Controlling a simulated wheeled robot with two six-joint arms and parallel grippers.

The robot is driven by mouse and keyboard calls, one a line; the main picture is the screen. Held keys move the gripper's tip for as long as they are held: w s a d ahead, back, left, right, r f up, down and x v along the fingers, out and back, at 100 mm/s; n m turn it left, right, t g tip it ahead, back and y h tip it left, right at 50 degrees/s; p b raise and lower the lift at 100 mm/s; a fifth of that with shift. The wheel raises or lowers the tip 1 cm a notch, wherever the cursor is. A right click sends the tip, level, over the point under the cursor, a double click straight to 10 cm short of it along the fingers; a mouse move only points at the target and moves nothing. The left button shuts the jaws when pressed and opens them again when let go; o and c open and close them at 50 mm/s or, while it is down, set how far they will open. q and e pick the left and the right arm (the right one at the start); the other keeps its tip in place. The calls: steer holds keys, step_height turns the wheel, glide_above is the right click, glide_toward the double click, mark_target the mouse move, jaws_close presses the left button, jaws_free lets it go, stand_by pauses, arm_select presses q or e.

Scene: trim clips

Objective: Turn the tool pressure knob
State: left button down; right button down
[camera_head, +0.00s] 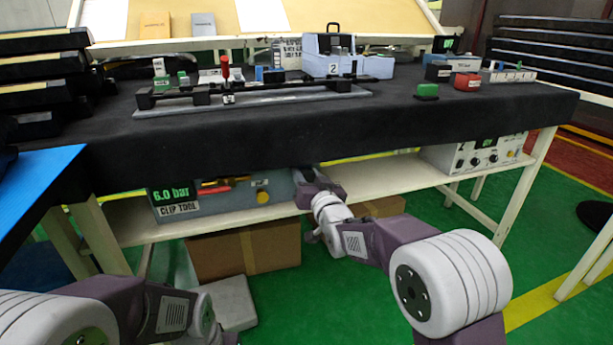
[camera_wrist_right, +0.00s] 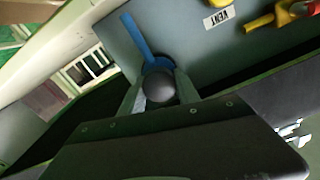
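The grey-blue clip tool box (camera_head: 226,207) sits on the shelf under the bench, with a green 6.0 bar display (camera_head: 171,193) and a CLIP TOOL label. A yellow knob (camera_head: 263,197) shows on its front. My right gripper (camera_head: 308,188) is at the box's right end and hides that part of its front. In the right wrist view, a dark round knob (camera_wrist_right: 159,87) sits between the two fingers, with a blue lever or hose (camera_wrist_right: 136,38) behind it. I cannot tell whether the fingers touch the knob. My left arm shows at bottom left; its fingers are not visible.
Red and yellow handles (camera_wrist_right: 270,15) and a VENT label (camera_wrist_right: 219,18) lie beside the knob. The bench edge (camera_head: 300,150) hangs above the box. A grey control box (camera_head: 480,152) stands right on the shelf; a cardboard box (camera_head: 243,250) is below.

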steer(key=shift+n, duration=0.3)
steer(key=n, duration=0.4)
steer(key=shift+a+n, duration=0.1)
steer(key=shift+n, duration=0.2)
steer(key=shift+f+n+p, duration=0.1)
steer(key=shift+n+p, duration=0.25)
steer(key=shift+n, duration=1.95)
steer(key=c, duration=0.9)
jaws_free()
steer(key=shift+s, duration=0.1)
